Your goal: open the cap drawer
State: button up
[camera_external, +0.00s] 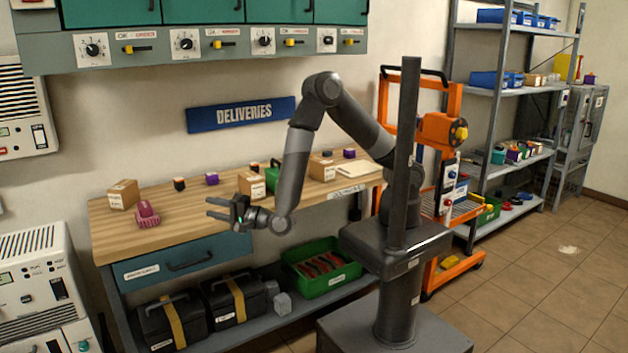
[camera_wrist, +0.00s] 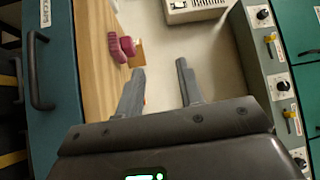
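A teal drawer (camera_external: 150,276) sits under the left part of the wooden workbench, with a black bar handle (camera_external: 190,261) and a white label too small to read in the external view. Its front looks flush with the bench, so it appears shut. In the wrist view, which is turned sideways, a teal drawer front (camera_wrist: 62,100) runs down the left with its black handle (camera_wrist: 38,70) and a label that seems to end in "CAPS". My gripper (camera_external: 208,207) is open and empty, above the bench's front edge, higher than the handle and apart from it. Its fingers (camera_wrist: 160,88) are spread.
The bench top (camera_external: 110,222) holds cardboard boxes, a pink object (camera_external: 147,214) and small blocks. Black cases (camera_external: 170,322) and a green crate (camera_external: 320,286) stand on the shelf below. A teal wall cabinet (camera_external: 205,48) hangs above. The space in front of the drawer looks clear.

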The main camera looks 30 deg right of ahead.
send_near(193, 262)
jog(key=x, duration=1)
jog(key=shift+w+a+f, duration=0.1)
jog(key=shift+w+f, duration=0.05)
jog(key=shift+f, duration=0.15)
jog(key=shift+c, duration=0.2)
grip_shut()
